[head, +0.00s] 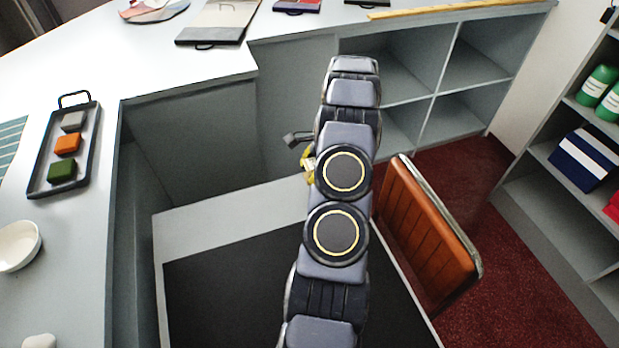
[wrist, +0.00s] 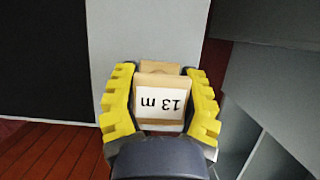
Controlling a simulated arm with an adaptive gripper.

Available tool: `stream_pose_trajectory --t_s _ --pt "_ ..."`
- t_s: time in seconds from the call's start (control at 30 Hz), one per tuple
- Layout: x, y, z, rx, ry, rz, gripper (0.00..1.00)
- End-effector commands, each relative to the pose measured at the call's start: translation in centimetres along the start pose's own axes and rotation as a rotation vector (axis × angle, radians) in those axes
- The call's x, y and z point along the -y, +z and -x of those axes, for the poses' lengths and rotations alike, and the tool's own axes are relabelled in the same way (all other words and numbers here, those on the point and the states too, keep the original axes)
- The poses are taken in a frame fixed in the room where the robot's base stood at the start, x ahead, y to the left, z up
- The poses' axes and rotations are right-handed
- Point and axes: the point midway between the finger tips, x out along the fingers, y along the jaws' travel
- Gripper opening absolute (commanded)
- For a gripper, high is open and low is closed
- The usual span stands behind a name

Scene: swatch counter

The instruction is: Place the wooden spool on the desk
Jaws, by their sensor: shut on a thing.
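The wooden spool (wrist: 162,78) is pale wood with a white label reading "13 m", upside down in the wrist view. My gripper (wrist: 160,100), with yellow ridged fingers, is shut on it from both sides. The desk (head: 225,228) has a light grey top with a large black mat. In the wrist view the spool shows against the desk's pale border (wrist: 145,30); I cannot tell its height above it.
An orange-brown chair (head: 425,235) stands right of the desk. The grey counter (head: 150,72) wraps around behind and left, bearing a dark tray (head: 92,150) with coloured blocks and a white bowl (head: 18,245). Shelves (head: 545,205) stand at the right. The black mat (head: 235,290) looks clear where visible.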

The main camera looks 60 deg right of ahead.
Motion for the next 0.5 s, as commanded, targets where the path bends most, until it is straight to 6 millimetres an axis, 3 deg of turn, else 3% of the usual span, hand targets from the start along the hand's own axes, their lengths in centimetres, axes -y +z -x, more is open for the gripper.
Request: stream_pose_trajectory --t_s 0.23,0.5 --pt "0.2 -1.2 -2.8 0.002 0.001 -0.003 0.12" --pt "0.2 -1.4 -3.1 0.0 -0.001 -0.001 0.12"
